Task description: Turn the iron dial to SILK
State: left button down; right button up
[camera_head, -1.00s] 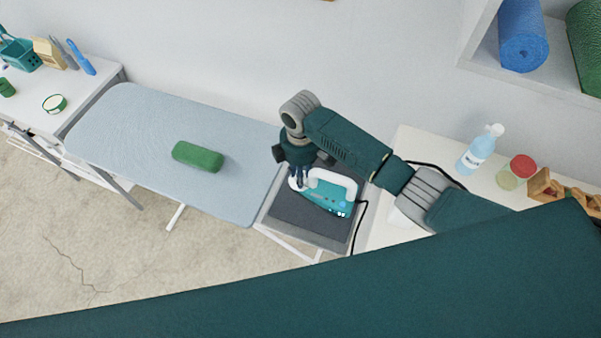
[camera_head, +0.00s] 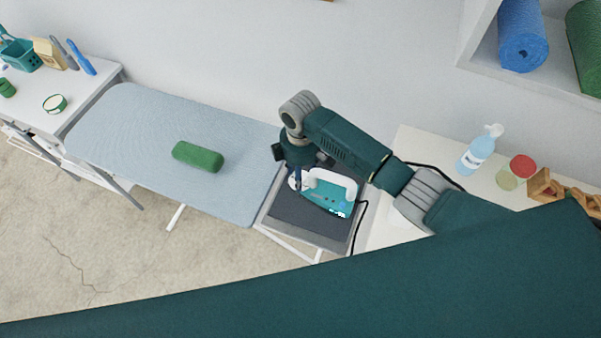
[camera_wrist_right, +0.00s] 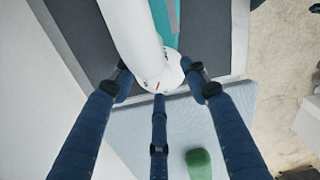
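The teal and white iron (camera_head: 328,195) rests on a dark pad on the grey stand at the right end of the ironing board. Its white dial (camera_wrist_right: 165,78), with small dark marks and an orange mark, shows in the right wrist view. The lettering is too small to read. My right gripper (camera_head: 297,182) reaches down to the iron's left end. In the wrist view the right gripper's fingers (camera_wrist_right: 158,84) bend in around the dial, tips against its edge from both sides and below. My left gripper is not in view.
A green rounded block (camera_head: 198,156) lies on the light blue ironing board (camera_head: 120,130). A black cord (camera_head: 358,230) hangs by the iron. A spray bottle (camera_head: 476,155) and a red-lidded jar (camera_head: 516,172) stand on the white table at right.

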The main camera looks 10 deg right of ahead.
notch_tip(320, 180, up, 12)
dwell(0.6)
jog(key=shift+d, duration=0.1)
